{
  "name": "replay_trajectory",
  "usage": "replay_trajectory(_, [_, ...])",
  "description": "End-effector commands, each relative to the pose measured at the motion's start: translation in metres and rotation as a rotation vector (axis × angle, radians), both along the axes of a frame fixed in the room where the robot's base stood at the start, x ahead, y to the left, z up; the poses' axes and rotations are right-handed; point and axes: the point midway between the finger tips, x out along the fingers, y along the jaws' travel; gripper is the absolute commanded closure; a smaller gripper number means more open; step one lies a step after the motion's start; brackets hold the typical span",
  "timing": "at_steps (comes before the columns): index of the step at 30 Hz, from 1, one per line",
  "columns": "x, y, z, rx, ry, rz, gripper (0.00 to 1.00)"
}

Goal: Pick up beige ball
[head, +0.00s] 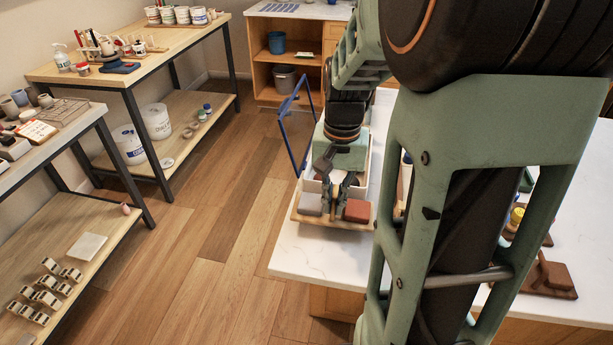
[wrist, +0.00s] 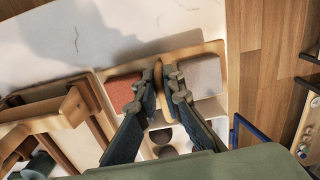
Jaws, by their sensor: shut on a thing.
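My gripper (head: 331,205) points down over a wooden tray (head: 330,222) at the near left corner of the white counter. In the wrist view, the gripper (wrist: 163,78) has its fingertips close together between a reddish block and a grey block. A narrow tan patch, taken as the beige ball (wrist: 158,72), shows between the fingertips. The fingers hide most of it, so its full shape cannot be seen. My gripper is shut on it. I cannot tell whether it touches the tray.
The reddish block (head: 357,210) and grey block (head: 311,203) sit close on either side of the fingers. A blue frame (head: 287,130) stands left of the arm. Bare white counter (wrist: 60,45) lies beyond the tray.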

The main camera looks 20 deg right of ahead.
Motion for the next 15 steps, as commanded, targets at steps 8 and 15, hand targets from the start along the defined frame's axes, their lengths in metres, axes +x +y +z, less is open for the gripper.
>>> replay_trajectory(8, [0.000, 0.000, -0.030, 0.001, 0.001, 0.001, 1.00])
replay_trajectory(15, [0.000, 0.000, -0.031, 0.000, 0.000, 0.001, 1.00])
